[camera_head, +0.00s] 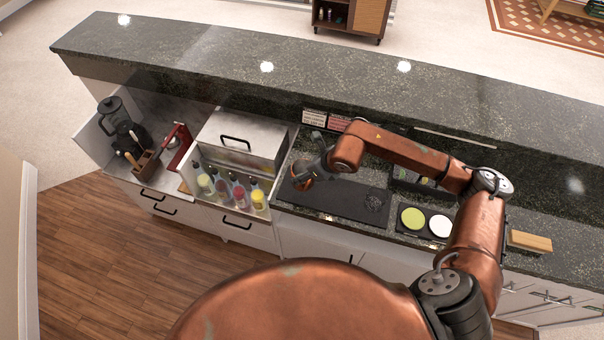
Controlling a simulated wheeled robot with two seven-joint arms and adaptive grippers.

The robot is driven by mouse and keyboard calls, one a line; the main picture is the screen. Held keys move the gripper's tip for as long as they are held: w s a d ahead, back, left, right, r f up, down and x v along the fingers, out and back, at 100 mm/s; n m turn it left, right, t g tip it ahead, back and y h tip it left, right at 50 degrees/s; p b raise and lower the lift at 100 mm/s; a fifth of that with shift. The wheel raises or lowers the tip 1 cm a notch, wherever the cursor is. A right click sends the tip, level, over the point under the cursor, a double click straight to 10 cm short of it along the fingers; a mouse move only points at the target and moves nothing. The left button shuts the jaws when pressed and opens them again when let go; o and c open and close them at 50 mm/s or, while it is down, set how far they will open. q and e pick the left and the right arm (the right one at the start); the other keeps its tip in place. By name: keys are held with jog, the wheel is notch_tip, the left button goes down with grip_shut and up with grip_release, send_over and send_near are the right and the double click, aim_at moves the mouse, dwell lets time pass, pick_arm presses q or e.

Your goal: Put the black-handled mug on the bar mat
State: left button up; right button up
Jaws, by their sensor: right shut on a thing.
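The bar mat (338,203) is a long black strip on the lower dark stone counter, in the middle of the view. My right gripper (309,172) is at the left end of the mat, reached from the right by my copper-coloured arm. It is shut on a small dark and orange-red thing, which looks like the black-handled mug (302,184). The gripper partly covers the mug, and its handle cannot be made out clearly. The mug is over or on the mat's left end; I cannot tell whether it touches. My left gripper is not in view.
A tray with green and white discs (427,220) lies further right. An open bottle well (237,187) with several colour-topped bottles is left of the mat. The raised bar ledge (330,92) runs behind.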

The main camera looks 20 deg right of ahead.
aim_at(299, 172)
jog(key=w+f, duration=0.1)
jog(key=f, duration=0.1)
jog(key=w+f, duration=0.2)
jog(key=shift+w+p, duration=0.15)
jog(key=shift+p, duration=0.15)
notch_tip(299, 172, down, 3)
jog(key=shift+w+f+p, duration=0.1)
jog(key=shift+f+p, duration=0.05)
jog(key=shift+p, duration=0.4)
jog(key=o, duration=1.3)
jog(key=shift+f, duration=0.1)
jog(key=b+v, duration=0.1)
jog(key=v, duration=1.1)
